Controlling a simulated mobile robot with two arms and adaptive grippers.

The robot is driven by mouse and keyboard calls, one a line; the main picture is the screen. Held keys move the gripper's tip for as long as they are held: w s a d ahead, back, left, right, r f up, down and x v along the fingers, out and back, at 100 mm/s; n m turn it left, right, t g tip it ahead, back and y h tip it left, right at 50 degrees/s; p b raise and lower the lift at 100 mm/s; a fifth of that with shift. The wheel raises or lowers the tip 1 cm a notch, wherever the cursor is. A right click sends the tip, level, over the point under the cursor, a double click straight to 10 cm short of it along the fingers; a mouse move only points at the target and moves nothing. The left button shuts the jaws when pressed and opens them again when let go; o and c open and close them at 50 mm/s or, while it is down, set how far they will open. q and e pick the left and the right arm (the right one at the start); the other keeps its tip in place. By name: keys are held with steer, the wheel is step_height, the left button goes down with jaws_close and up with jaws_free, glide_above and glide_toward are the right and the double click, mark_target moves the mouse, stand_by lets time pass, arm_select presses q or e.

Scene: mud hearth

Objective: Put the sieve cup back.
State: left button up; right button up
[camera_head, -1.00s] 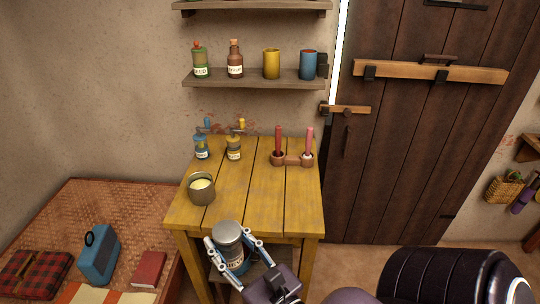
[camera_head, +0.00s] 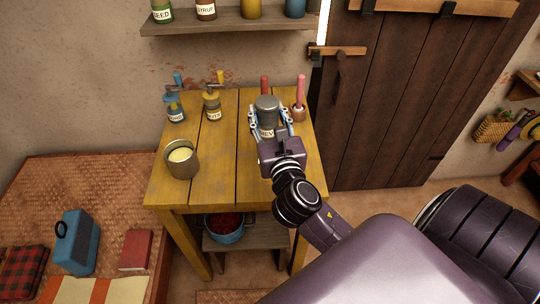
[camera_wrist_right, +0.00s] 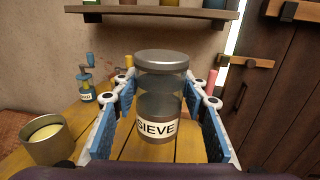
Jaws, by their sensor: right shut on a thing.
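The sieve cup (camera_head: 267,108) is a grey cylinder with a metal lid and a white label. In the right wrist view the sieve cup (camera_wrist_right: 160,97) stands upright between the two blue fingers, and its label reads SIEVE. My right gripper (camera_head: 269,125) is shut on it, over the right back part of the yellow wooden table (camera_head: 222,165). I cannot tell whether the cup touches the tabletop. My left gripper is not in view.
A grey pot with pale yellow contents (camera_head: 182,160) stands at the table's left front. Two small hand grinders (camera_head: 174,107) (camera_head: 212,105) stand at the back left. A wall shelf (camera_head: 225,35) holds jars and cups above. The table's middle is clear.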

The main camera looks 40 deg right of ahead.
step_height(320, 180, down, 16)
steer(key=b, duration=0.5)
steer(key=shift+r, duration=0.2)
steer(key=o, duration=1.2)
steer(key=shift+a, duration=0.1)
